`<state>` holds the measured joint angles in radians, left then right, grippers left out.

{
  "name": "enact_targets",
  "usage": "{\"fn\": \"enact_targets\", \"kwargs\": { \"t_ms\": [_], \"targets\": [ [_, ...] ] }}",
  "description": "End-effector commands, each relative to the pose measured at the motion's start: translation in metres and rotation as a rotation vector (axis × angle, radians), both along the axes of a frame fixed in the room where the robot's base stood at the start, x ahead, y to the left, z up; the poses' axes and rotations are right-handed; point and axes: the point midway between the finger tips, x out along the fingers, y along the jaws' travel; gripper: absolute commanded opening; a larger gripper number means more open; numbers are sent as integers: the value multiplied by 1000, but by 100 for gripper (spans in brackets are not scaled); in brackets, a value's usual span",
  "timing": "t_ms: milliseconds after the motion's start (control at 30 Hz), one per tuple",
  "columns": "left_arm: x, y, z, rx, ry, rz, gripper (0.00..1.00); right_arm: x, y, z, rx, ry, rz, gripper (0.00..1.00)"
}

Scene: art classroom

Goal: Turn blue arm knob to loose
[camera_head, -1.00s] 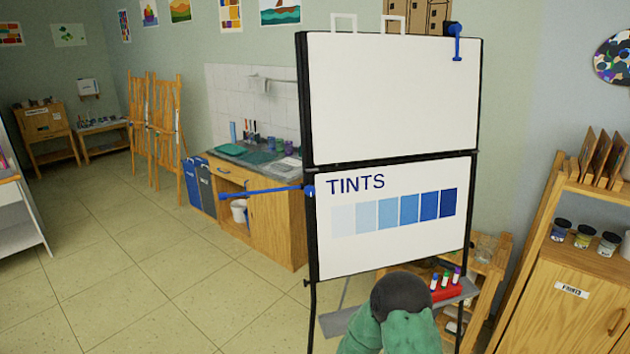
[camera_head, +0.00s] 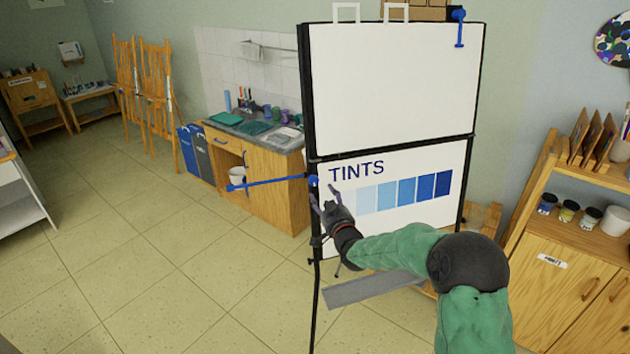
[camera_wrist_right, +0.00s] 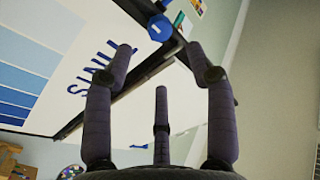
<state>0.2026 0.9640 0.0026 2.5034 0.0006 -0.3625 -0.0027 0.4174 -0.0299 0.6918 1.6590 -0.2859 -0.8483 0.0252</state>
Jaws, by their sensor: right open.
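A flip-chart easel (camera_head: 390,90) stands in front of me with a blank upper sheet and a lower "TINTS" sheet (camera_head: 400,180). A blue arm (camera_head: 265,183) sticks out to the left from its left post, with a blue knob (camera_head: 313,181) where it meets the post. A second blue arm (camera_head: 459,28) hangs at the top right corner. My right gripper (camera_head: 323,197) is just below the left knob, fingers pointing up. In the right wrist view the gripper (camera_wrist_right: 162,62) is open and empty, and the blue knob (camera_wrist_right: 160,28) lies beyond the fingertips, apart from them. My left gripper is out of view.
A grey tray (camera_head: 370,288) juts out low on the easel, under my right arm. A wooden cabinet with paint jars (camera_head: 568,211) stands at the right. A sink counter (camera_head: 245,135) is behind at the left. The tiled floor at the left is free.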

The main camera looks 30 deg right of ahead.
Motion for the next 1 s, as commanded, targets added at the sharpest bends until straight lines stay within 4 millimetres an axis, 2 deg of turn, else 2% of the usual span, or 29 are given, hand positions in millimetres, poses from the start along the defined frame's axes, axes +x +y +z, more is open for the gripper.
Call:
{"fn": "enact_targets", "kwargs": {
  "t_ms": [300, 500, 700, 1000],
  "targets": [
    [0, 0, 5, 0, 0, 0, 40, 49, -10, 0, 1, 1, 1, 56],
    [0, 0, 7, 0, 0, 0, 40, 74, -15, -1, 1, 2, 0, 56],
    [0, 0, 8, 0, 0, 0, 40, 87, -18, -1, 1, 2, 0, 56],
    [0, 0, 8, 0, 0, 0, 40, 89, -19, -1, 1, 2, 0, 56]
  ]
}}
